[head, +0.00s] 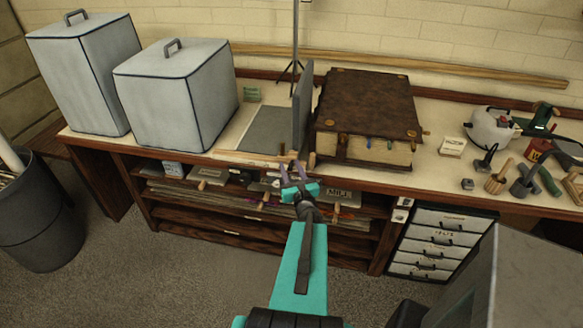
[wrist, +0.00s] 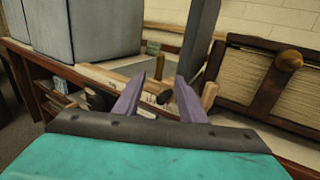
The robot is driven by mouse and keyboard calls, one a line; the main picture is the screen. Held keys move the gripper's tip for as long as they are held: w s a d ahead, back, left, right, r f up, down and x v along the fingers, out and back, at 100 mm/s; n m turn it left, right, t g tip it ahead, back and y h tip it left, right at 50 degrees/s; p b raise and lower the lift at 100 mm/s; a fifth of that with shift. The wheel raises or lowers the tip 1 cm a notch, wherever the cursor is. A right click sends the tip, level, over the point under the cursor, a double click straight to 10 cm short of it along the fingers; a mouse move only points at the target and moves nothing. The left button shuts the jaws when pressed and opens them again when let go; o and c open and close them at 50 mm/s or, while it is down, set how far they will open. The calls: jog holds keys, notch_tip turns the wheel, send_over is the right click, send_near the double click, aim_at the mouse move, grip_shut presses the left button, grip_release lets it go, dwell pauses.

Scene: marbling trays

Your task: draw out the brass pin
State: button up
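A thick brown book (head: 366,105) lies on the bench, with dark straps at its front edge. A round brass knob (wrist: 290,60), which may be the head of the brass pin, sits on a strap at the right of the wrist view. In the head view a small brownish knob (head: 343,140) shows at the book's front left corner. My gripper (head: 292,168) has purple fingers and is at the bench's front edge, left of the book. In the wrist view my gripper (wrist: 158,88) is open, with nothing held. A dark-ended piece (wrist: 163,97) shows between the fingers, beyond them.
An upright grey board (head: 303,105) stands left of the book, beside a flat grey panel (head: 270,130). Two pale covered boxes (head: 178,95) stand at the left. Small tools and a white kettle-like pot (head: 490,128) are at the right. Shelves lie below the bench top.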

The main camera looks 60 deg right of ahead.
aim_at(283, 148)
jog(key=shift+w+d+f+b, duration=0.1)
jog(key=shift+d+b, duration=0.05)
jog(key=shift+b, duration=0.15)
jog(key=shift+w+d+b, duration=0.15)
jog(key=shift+w+b, duration=0.1)
jog(key=shift+b, duration=0.25)
jog(key=b+x, duration=0.2)
jog(key=b, duration=0.3)
jog(key=shift+w+d+f, duration=0.1)
jog(key=shift+w+d, duration=0.2)
jog(key=shift+w+d+b, duration=0.25)
jog(key=shift+b, duration=0.75)
jog(key=d+b, duration=0.1)
jog(key=b, duration=0.3)
jog(key=shift+w, duration=0.4)
jog(key=shift+w+d+r, duration=0.25)
jog(key=shift+w+d, duration=0.1)
jog(key=shift+w, duration=0.1)
jog(key=shift+p+x, duration=1)
jog(key=shift+x, duration=2.3)
